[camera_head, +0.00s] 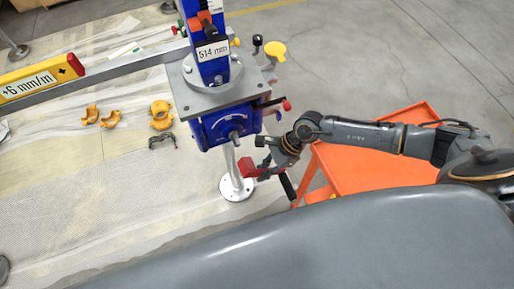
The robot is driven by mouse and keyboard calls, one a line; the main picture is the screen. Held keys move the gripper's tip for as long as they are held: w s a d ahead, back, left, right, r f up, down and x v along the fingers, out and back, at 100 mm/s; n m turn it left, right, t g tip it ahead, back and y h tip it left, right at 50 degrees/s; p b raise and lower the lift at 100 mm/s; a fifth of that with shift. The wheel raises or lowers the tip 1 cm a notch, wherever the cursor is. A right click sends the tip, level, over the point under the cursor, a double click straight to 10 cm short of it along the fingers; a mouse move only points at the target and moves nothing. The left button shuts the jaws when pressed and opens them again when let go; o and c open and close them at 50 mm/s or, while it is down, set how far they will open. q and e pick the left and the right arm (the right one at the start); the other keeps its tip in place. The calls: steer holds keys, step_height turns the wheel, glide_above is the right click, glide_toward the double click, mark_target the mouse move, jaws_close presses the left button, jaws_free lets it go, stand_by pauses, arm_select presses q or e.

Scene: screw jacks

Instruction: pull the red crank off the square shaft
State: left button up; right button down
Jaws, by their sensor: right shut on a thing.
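The red crank (248,168) with its black handle (288,186) is in my right gripper (265,165), which is shut on it. The gripper's fingers hide part of the crank's arm. The grey shaft (235,136) sticks out of the front of the blue jack housing (215,127). In this view the crank's red end is below and a little right of the shaft tip, with a visible gap between them. My left gripper is out of view.
A grey plate (190,97) and blue column with a "514 mm" label (212,52) stand above the housing. A white post on a round foot (237,188) is below. An orange cart (350,165) stands right, under my right arm.

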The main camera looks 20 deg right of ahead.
steer(key=s+p, duration=0.1)
steer(key=s, duration=0.3)
steer(key=shift+s+r, duration=0.15)
steer(key=shift+s, duration=0.1)
